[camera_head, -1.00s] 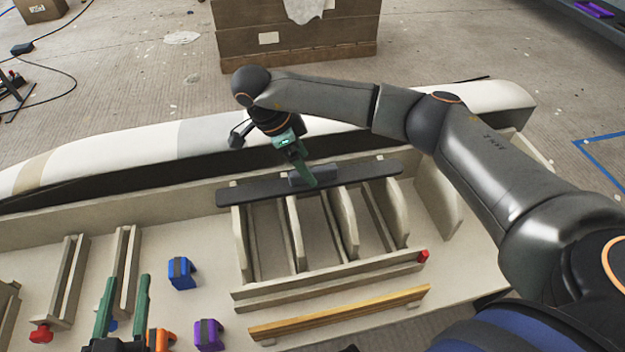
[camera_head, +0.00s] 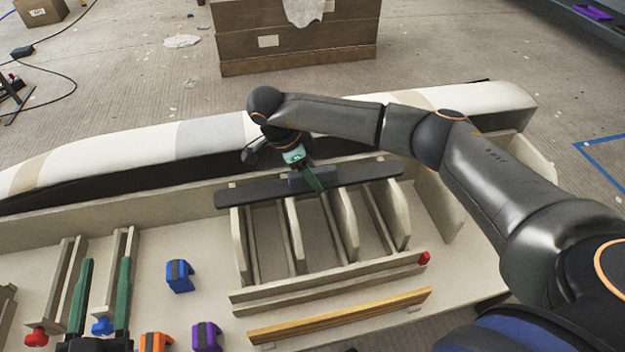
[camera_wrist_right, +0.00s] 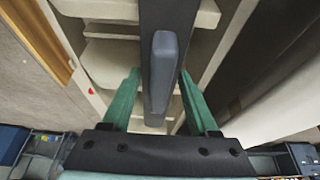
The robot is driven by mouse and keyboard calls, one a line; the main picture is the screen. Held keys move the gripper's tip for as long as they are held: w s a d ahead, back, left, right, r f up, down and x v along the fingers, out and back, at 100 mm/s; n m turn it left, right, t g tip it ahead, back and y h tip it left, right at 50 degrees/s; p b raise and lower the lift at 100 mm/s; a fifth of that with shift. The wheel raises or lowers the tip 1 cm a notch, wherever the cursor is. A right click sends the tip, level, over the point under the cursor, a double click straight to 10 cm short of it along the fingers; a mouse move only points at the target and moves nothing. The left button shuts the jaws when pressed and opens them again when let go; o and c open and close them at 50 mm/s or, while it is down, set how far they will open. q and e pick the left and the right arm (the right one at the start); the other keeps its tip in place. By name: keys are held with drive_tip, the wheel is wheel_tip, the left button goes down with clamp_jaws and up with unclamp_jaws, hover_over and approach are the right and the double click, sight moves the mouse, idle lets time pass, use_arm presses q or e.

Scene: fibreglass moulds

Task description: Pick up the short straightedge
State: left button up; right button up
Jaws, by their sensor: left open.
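A dark straightedge (camera_head: 255,190) with a raised grey handle lies across the tops of the upright ribs. Its handle (camera_wrist_right: 163,75) shows in the right wrist view. My right gripper (camera_head: 316,182) is at the handle, and in the right wrist view its green fingers (camera_wrist_right: 160,72) stand apart, one on each side of the handle with gaps visible. Part of the handle is hidden by the gripper in the head view. My left gripper (camera_head: 106,261) is open and empty over the lower left of the mould, away from the straightedge.
A wooden strip (camera_head: 340,316) lies in front of the rib frame (camera_head: 330,282). Blue (camera_head: 179,276), purple (camera_head: 207,336) and orange (camera_head: 156,342) clamps stand on the pale surface. A long white mould (camera_head: 210,139) runs behind the ribs.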

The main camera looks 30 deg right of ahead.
clamp_jaws()
drive_tip(key=shift+r, duration=0.15)
idle(0.4)
